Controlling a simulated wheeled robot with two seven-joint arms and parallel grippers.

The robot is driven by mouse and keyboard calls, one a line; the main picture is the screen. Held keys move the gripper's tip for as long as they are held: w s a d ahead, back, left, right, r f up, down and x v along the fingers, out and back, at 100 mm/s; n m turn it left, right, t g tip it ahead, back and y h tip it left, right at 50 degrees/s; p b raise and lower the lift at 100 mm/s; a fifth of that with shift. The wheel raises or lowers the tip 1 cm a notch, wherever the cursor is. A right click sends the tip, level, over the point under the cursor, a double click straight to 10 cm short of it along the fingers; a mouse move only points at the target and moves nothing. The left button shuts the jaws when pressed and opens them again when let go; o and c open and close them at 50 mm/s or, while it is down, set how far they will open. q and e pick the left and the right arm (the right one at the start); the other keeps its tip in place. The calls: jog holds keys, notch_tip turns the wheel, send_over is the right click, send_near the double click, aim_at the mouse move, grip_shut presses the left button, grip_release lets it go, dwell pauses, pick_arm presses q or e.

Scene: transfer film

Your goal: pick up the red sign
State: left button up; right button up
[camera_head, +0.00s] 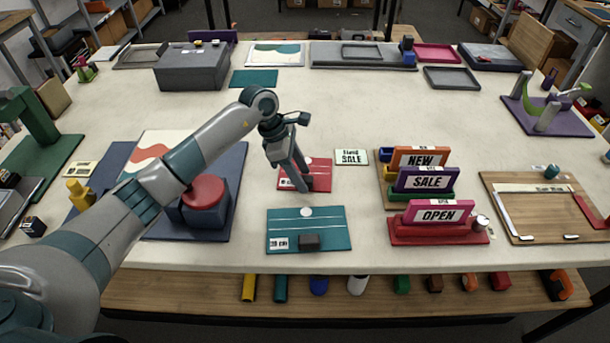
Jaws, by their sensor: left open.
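Several signs stand upright in slotted holders at the right of centre. The front one is a pinkish-red sign (438,212) reading OPEN, in a red holder (420,234). Behind it are a purple sign (424,180) reading SALE and an orange sign (409,158) reading NEW. My left gripper (302,186) is open and points down over a flat red board (319,174), left of the signs and apart from them. The gripper and its fingers hide part of that board; I cannot tell whether they touch it. My right gripper is not in view.
A teal board (281,241) with a dark block lies in front of the gripper. A small SALE card (351,157) lies between gripper and signs. A silver can (481,222) stands right of the red holder; a wooden tray (509,187) is farther right.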

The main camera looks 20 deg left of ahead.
pick_arm(q)
jog(key=shift+c, duration=0.3)
grip_shut()
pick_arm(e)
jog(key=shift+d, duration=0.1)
pick_arm(q)
jog(key=shift+r, duration=0.15)
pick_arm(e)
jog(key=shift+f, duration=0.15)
pick_arm(q)
jog(key=shift+w+r+b, duration=0.1)
jog(key=shift+r+b, duration=0.5)
notch_tip(320, 180, up, 2)
jog(key=shift+r+b, duration=0.2)
jog(key=shift+b, duration=0.6)
jog(key=s+d+r+b, duration=0.4)
jog(key=s+d+r, duration=0.3)
jog(key=s+d, duration=0.1)
jog(key=shift+d, duration=0.25)
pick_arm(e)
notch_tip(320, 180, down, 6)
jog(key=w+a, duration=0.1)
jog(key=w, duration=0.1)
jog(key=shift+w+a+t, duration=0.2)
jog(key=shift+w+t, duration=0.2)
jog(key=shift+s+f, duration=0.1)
